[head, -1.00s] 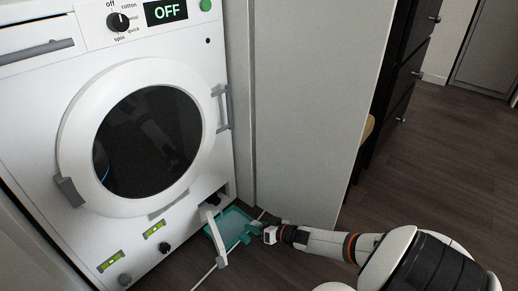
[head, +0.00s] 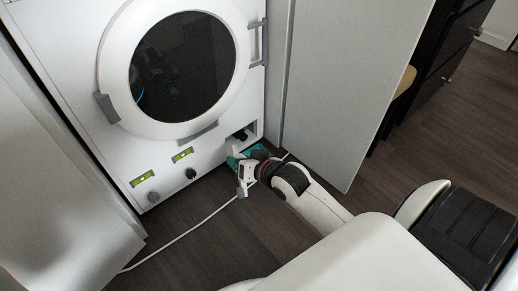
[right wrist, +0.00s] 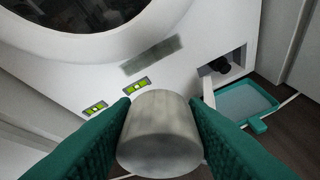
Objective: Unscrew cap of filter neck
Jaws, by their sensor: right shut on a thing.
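In the right wrist view, the teal fingers of my right gripper (right wrist: 160,108) are shut on a smooth grey cylinder (right wrist: 160,135), which looks like the cap. The black filter neck (right wrist: 222,66) sits in the open hatch at the washer's lower right. It also shows in the head view as a dark spot in the hatch (head: 240,136). The right gripper (head: 257,153) is low in front of the hatch in the head view, and its held piece cannot be made out there. The cylinder is apart from the neck. My left gripper is not in view.
A teal tray (right wrist: 250,102) lies on the floor below the hatch, beside the lowered white flap (right wrist: 208,95). A grey cabinet panel (head: 345,90) stands close on the right.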

